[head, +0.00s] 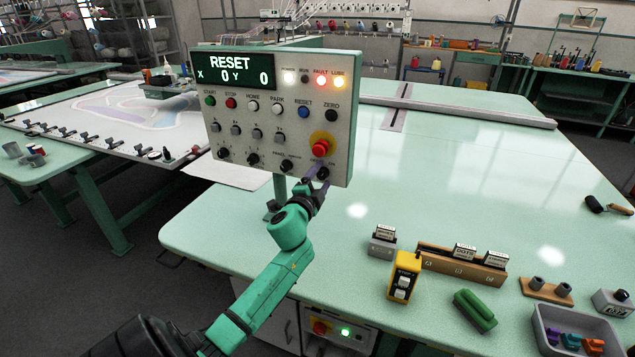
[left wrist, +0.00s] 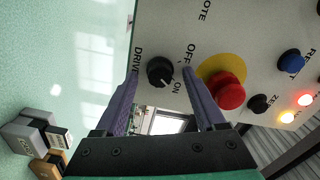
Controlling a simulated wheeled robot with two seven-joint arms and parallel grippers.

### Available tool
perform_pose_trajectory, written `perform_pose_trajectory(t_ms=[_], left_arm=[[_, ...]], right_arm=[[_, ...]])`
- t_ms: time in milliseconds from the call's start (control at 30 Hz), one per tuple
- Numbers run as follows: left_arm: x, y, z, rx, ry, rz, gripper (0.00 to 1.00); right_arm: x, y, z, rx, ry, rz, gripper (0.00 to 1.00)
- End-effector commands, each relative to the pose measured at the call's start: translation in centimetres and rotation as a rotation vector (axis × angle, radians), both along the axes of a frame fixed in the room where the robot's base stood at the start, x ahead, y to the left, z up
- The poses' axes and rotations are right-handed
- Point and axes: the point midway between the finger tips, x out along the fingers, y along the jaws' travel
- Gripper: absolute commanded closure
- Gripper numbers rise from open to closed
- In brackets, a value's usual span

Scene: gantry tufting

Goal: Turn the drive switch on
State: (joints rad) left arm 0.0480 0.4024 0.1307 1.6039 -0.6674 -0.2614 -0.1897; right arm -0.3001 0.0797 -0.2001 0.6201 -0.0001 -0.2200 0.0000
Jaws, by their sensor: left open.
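The control panel (head: 281,115) stands over the mint table, and its display reads RESET, X 0, Y 0. The drive switch (head: 323,173) is a small black knob at the panel's lower right. In the left wrist view the drive switch (left wrist: 160,72) shows beside the labels DRIVE, OFF and ON. It has a pale mark at its lower right; I cannot tell for certain which label this points to. My left gripper (head: 318,184) is open at the switch, and its purple fingers (left wrist: 160,84) appear on either side of the knob. Contact cannot be told. My right gripper is not in view.
A red stop button (left wrist: 226,91) on a yellow disc sits close beside the switch. A yellow pendant (head: 404,277), label blocks (head: 462,262), a green handle (head: 475,310) and a grey tray (head: 577,332) lie on the table's front right. The table's middle is clear.

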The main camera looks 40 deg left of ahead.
Motion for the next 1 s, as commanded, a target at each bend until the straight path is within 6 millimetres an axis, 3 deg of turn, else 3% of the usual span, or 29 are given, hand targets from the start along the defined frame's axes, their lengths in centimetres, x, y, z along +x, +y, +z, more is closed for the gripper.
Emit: perform_pose_trajectory(t_ms=[167,500,600,733,1000], left_arm=[[-1.9,-0.7,-0.2,0.000,0.002,-0.001,0.28],[-11.0,-3.8,-0.5,-0.003,0.005,0.000,0.28],[-12.7,-4.4,-0.4,-0.003,0.004,0.001,0.28],[-13.6,-4.7,-0.2,-0.001,0.002,0.000,0.28],[-13.7,-4.7,0.0,0.000,0.001,0.001,0.28]], right_arm=[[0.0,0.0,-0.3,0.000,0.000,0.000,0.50],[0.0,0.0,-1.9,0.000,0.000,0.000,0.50],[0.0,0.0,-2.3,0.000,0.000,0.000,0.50],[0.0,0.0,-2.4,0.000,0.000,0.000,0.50],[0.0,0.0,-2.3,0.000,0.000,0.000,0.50]])
